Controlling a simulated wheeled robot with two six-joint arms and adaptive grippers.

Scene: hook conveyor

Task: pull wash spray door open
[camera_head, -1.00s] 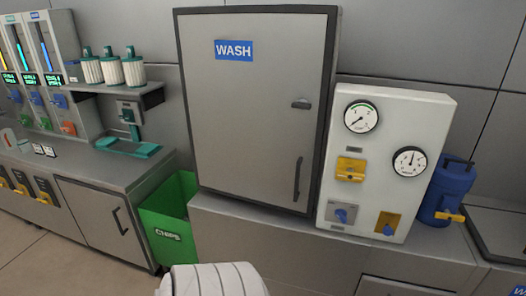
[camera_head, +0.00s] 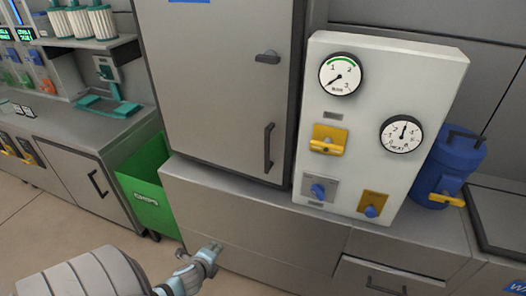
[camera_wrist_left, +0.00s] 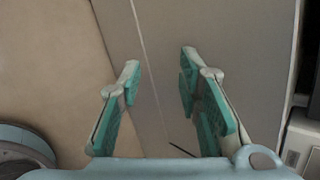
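The wash spray door (camera_head: 215,90) is a grey panel in a dark frame, and it looks closed. Its dark vertical handle (camera_head: 268,148) is low on the right side, with a small latch (camera_head: 267,57) above it. Only a sliver of the blue label shows at the top edge. My left gripper (camera_head: 208,252) is below and left of the handle, apart from it, in front of the lower cabinet. In the left wrist view its teal-padded fingers (camera_wrist_left: 160,75) are spread with nothing between them. My right gripper is not in view.
A white gauge panel (camera_head: 330,110) with knobs stands right of the door, and a blue canister (camera_head: 452,165) beyond it. A green bin (camera_head: 140,190) stands at the left by the grey counter (camera_head: 75,125). The lower cabinet (camera_head: 250,215) juts out beneath the door.

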